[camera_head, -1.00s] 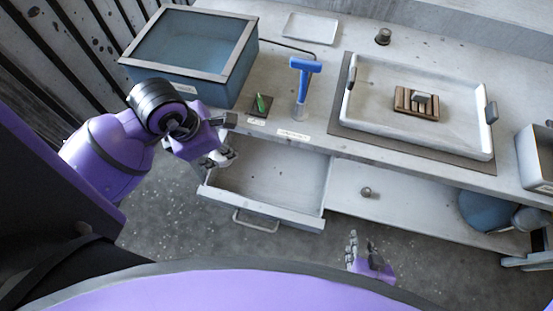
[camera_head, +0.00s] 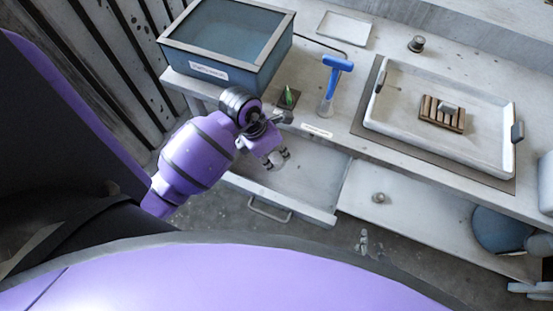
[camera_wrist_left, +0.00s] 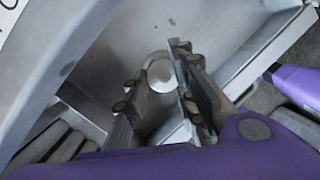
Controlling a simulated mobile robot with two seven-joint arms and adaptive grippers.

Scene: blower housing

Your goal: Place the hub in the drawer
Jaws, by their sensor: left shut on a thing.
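The open drawer (camera_head: 322,212) extends from under the front of the workbench, and its visible floor is bare. My left gripper (camera_head: 277,161) is over the left part of the drawer, pointing down into it. In the left wrist view, the gripper (camera_wrist_left: 160,88) is shut on a round, pale grey metal piece, which I take as the hub (camera_wrist_left: 160,73). It sits between the fingers with the drawer (camera_wrist_left: 120,30) behind it; whether it touches the drawer floor I cannot tell.
A blue-grey bin (camera_head: 225,71) stands at the back left. A green item (camera_head: 288,96), a blue tool (camera_head: 338,65) and a large tray (camera_head: 400,138) with a wooden block (camera_head: 442,113) are on the bench. Small metal knobs sit on the bench (camera_head: 416,44) and lower shelf (camera_head: 379,198).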

